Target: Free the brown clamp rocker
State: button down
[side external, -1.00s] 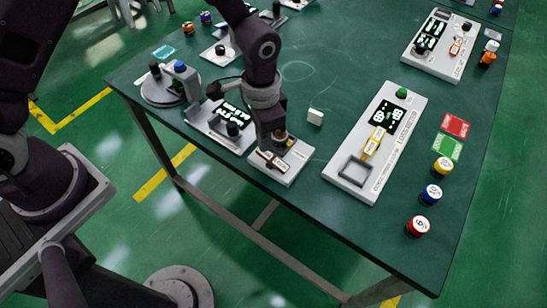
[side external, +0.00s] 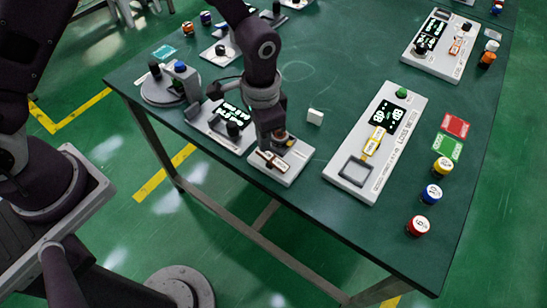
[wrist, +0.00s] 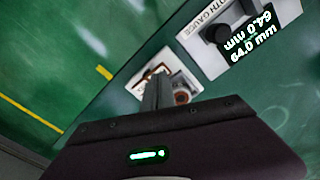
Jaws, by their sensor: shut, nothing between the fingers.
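The brown clamp rocker (side external: 272,160) lies on a small pale plate (side external: 289,173) near the front edge of the green table. In the wrist view the rocker (wrist: 151,76) shows as a brown and white piece, partly covered by my fingers. My gripper (side external: 270,147) is shut and empty, pointing down over the plate, with its tips close by the rocker. The wrist view shows the closed fingers (wrist: 156,84) overlapping the plate. I cannot tell whether they touch the rocker. A round orange-brown knob (wrist: 181,97) sits beside the fingers on the same plate.
A depth gauge (side external: 226,122) reading 64.0 mm stands just left of the plate. A white block (side external: 315,117) lies to the right. Further right is a long panel (side external: 357,171) with a display. Coloured pots (side external: 431,194) line the right edge. Bare table lies between.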

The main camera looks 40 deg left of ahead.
jog(key=shift+f, duration=1.15)
dwell(0.5)
jog(key=shift+r, duration=3.55)
jog(key=shift+a+r, duration=0.1)
jog(key=shift+r, duration=0.25)
jog(key=s+a+r+n+t, duration=0.2)
jog(key=s+a+r, duration=0.4)
jog(key=r, duration=0.4)
jog(key=s+a+r+n+t, duration=0.2)
jog(key=s+a+r, duration=0.35)
jog(key=r, duration=0.45)
jog(key=s+a+n+t, duration=0.1)
jog(key=s+a+n, duration=0.1)
jog(key=s, duration=0.6)
jog(key=shift+a+r+t, duration=0.2)
jog(key=shift+r+t, duration=0.1)
